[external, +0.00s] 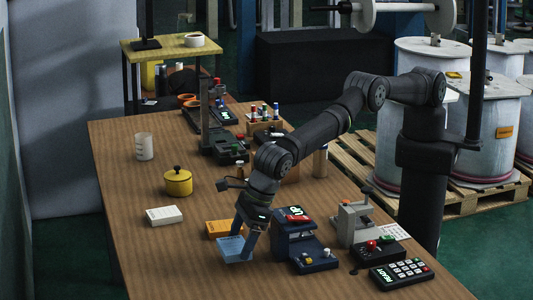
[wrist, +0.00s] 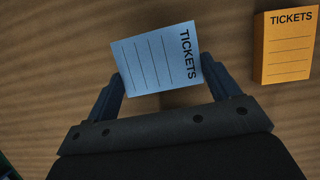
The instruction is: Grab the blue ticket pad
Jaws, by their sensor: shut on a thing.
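The blue ticket pad (wrist: 155,62) is a light blue block with "TICKETS" and ruled lines on its top. My gripper (wrist: 163,80) is shut on it, with a dark blue finger against each of its sides in the wrist view. In the external view the blue pad (external: 231,250) is at the near part of the wooden table, with my gripper (external: 240,240) around it. I cannot tell whether the pad touches the table.
An orange ticket pad (wrist: 286,45) lies close by; it also shows in the external view (external: 222,229). A white pad (external: 164,215) and a yellow pot (external: 178,182) stand to the left. A dark blue machine (external: 300,248) is close on the right. The table's near left is clear.

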